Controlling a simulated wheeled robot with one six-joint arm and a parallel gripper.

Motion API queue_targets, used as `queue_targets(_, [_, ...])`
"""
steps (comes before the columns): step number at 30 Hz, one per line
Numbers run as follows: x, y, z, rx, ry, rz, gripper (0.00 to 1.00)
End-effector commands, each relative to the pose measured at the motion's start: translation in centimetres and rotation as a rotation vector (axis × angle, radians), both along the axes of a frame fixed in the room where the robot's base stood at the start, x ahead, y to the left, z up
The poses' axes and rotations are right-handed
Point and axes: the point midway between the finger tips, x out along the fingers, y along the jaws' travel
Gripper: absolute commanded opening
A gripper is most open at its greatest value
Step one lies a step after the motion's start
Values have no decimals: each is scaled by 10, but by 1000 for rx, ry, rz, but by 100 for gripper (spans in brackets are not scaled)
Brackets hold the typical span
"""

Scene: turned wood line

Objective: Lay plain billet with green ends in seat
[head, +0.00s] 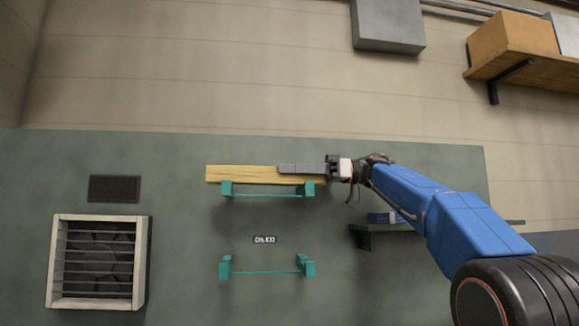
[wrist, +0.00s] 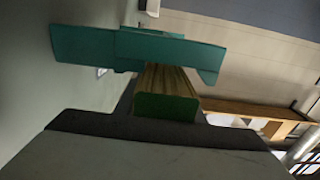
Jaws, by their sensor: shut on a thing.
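The plain wooden billet (head: 240,174) lies level across the front of the green panel, at the upper pair of teal brackets (head: 265,190). My gripper (head: 290,168) comes from the right and is shut on the billet's right part. In the wrist view, the billet (wrist: 166,82) runs away from my gripper (wrist: 165,115), its green end (wrist: 165,107) facing the camera. A teal bracket (wrist: 130,47) crosses close beside it. I cannot tell whether the billet touches the brackets. A second, lower pair of teal brackets (head: 266,269) is empty.
A small label (head: 264,239) sits between the bracket pairs. A slatted vent box (head: 100,262) and a dark plate (head: 114,189) are at left. A dark shelf with a blue item (head: 383,218) is beneath my arm. A wooden shelf with boxes (head: 515,45) is upper right.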

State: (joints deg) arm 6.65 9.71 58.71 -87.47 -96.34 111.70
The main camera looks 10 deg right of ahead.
Motion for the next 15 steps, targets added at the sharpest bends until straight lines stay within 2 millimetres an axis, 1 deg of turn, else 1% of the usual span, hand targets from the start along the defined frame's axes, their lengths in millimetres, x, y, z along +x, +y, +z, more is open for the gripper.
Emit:
queue_targets(11, [0, 0, -2, 0, -1, 0, 0])
queue_targets(12, [0, 0, -2, 0, -1, 0, 42])
queue_targets(14, [0, 0, -2, 0, -1, 0, 57])
queue_targets(15, [0, 0, -2, 0, -1, 0, 57])
